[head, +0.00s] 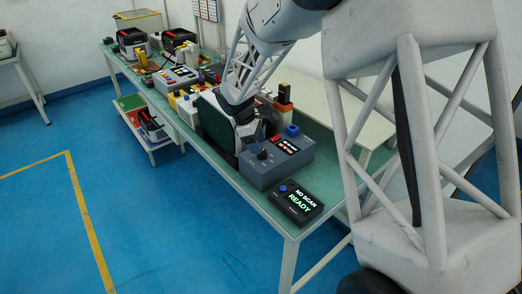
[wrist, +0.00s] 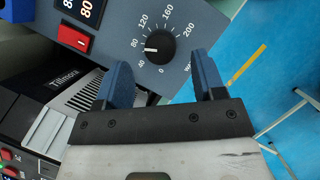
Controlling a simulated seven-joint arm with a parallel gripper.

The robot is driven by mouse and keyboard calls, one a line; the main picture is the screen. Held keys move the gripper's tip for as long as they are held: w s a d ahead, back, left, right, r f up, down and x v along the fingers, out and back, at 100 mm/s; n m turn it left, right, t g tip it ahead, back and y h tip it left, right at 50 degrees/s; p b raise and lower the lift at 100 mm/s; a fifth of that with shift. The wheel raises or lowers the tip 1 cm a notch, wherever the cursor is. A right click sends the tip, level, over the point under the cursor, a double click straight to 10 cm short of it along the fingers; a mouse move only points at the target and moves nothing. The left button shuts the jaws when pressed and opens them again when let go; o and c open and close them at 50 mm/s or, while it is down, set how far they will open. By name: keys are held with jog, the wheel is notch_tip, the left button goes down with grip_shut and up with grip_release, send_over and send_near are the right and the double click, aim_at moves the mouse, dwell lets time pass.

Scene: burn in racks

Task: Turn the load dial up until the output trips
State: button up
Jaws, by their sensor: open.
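The black load dial (wrist: 160,46) sits on a grey-blue panel (wrist: 112,55), with a printed scale from 0 to 200 around it. Its white pointer mark faces left, near the 80 end. My gripper (wrist: 158,78) is open, its two blue fingers apart below the dial in the wrist view, with nothing between them. In the head view the grey-blue unit (head: 262,177) stands near the table's front end, its dial (head: 262,155) on the top face. My gripper (head: 247,132) is just behind the dial there, partly hidden.
A red switch (wrist: 73,38) is beside the display. A black box (head: 299,203) reading "NO SCAN READY" lies at the near table corner. A device marked "Tillmora" (wrist: 62,95) is left of my gripper. Several other instruments crowd the green table (head: 225,172) farther back.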

aim_at(278, 155)
jog(key=shift+x, duration=1.75)
jog(key=c, duration=0.9)
